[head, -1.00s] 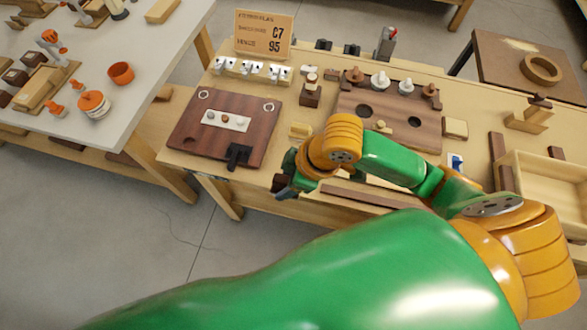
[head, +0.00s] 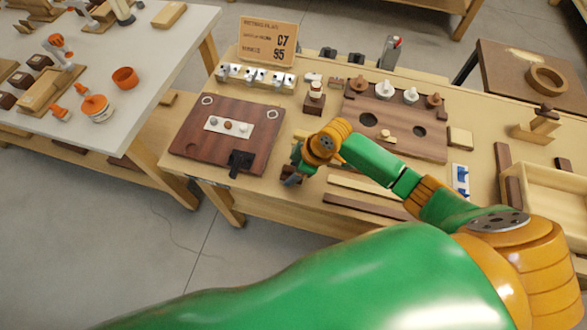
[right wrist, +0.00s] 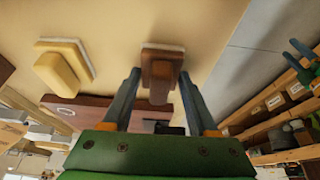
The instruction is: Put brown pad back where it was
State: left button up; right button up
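The brown pad (right wrist: 160,72), a brown block with a raised grip on a flat base, is in the right wrist view between the two finger ends. My right gripper (right wrist: 159,78) is open, with a gap on each side of the pad's grip. In the head view my right gripper (head: 291,177) is low over the bench's front edge, right of the dark red board (head: 190,140). The brown pad is hard to tell from the gripper there. My left gripper does not show in the head view.
A yellow pad (right wrist: 62,68) lies beside the brown one in the right wrist view. A brown board with holes (head: 400,125), long strips (head: 365,190) and a pale wooden tray (head: 555,195) lie to the right. A sign (head: 268,41) stands at the back.

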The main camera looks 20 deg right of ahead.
jog(key=o, duration=0.4)
jog(key=p+v, duration=0.1)
jog(key=v, duration=1.1)
jog(key=shift+r+p, duration=0.2)
jog(key=shift+p, duration=0.1)
